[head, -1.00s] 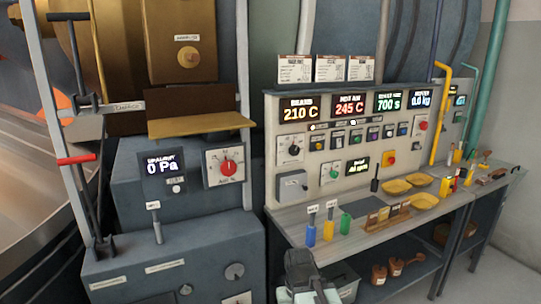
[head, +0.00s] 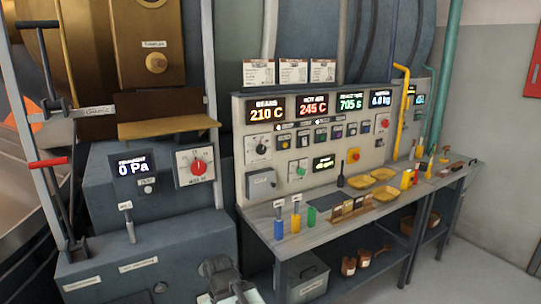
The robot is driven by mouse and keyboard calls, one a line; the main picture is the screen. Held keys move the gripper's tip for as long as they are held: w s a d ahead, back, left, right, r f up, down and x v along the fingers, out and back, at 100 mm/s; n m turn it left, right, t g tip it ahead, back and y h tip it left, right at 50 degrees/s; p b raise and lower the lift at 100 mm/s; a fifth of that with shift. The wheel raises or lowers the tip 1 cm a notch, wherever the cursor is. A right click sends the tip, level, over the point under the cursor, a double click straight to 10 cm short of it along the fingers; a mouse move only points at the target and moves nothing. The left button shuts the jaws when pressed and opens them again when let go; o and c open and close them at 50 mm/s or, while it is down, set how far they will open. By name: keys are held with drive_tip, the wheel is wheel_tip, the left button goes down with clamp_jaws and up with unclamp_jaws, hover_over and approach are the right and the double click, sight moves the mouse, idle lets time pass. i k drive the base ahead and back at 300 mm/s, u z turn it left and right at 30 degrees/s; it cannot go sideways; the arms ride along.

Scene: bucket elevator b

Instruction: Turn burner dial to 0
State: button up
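A dial with a black knob (head: 262,149) sits on a white plate at the left of the grey control panel (head: 240,125). A dial with a red knob (head: 198,167) sits on a white plate on the dark machine to its left. The small labels are too blurred to tell which one is the burner dial. My gripper (head: 238,294) shows only in part at the bottom edge, in front of the bench and well below both dials. Its fingertips are not clear, and it touches neither dial.
Lit displays (head: 266,111) read 210 C, 245 C and 705 s along the panel top. The bench (head: 300,233) below holds colored bottles (head: 295,222) and yellow trays (head: 385,194). A metal box (head: 303,277) stands beneath. The floor (head: 470,270) at right is clear.

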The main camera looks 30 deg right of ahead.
sight(261, 150)
drive_tip(key=k, duration=1.05)
drive_tip(key=z, duration=0.55)
drive_tip(key=i, duration=1.25)
drive_tip(key=u, duration=0.05)
